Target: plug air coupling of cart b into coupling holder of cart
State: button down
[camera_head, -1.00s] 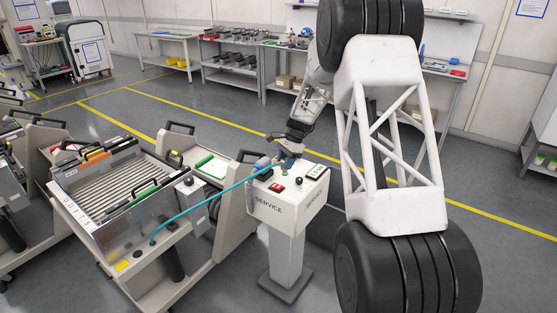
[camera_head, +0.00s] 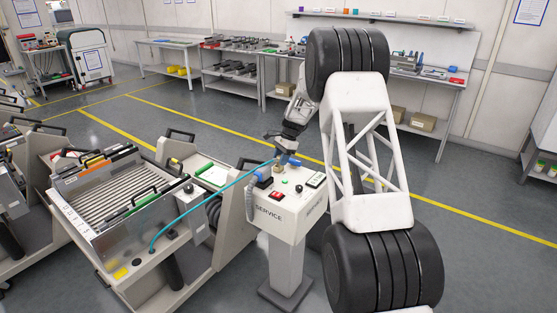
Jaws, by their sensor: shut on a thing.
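My gripper (camera_head: 281,158) is shut at the service post, above the back of its sloped top. It holds the air coupling at the end of a teal hose (camera_head: 205,204). The coupling itself is too small and too covered by the fingers to make out. The hose arches from the front ledge of cart b (camera_head: 137,268) up to my gripper. Cart b stands left of the post, with a slatted tray on top. The coupling holder cannot be told apart with certainty at this size.
The service post (camera_head: 282,222) carries buttons, a red switch (camera_head: 274,195) and a blue plug (camera_head: 263,178) with a grey coiled hose (camera_head: 250,201) on its left. Another cart (camera_head: 30,205) stands at the far left. Benches line the back wall. Floor behind the post is open.

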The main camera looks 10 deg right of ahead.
aim_at(276, 167)
jog(key=shift+w+f, duration=0.15)
jog(key=shift+w, duration=1.65)
jog(key=shift+w, duration=0.1)
jog(key=shift+w+f, duration=0.15)
jog(key=shift+w, duration=0.7)
jog(key=shift+f, duration=1.5)
jog(key=shift+f, duration=0.1)
jog(key=c, duration=0.7)
grip_release()
jog(key=shift+f, duration=0.1)
jog(key=v, duration=0.7)
jog(key=shift+r, duration=0.4)
jog(key=shift+d, duration=0.1)
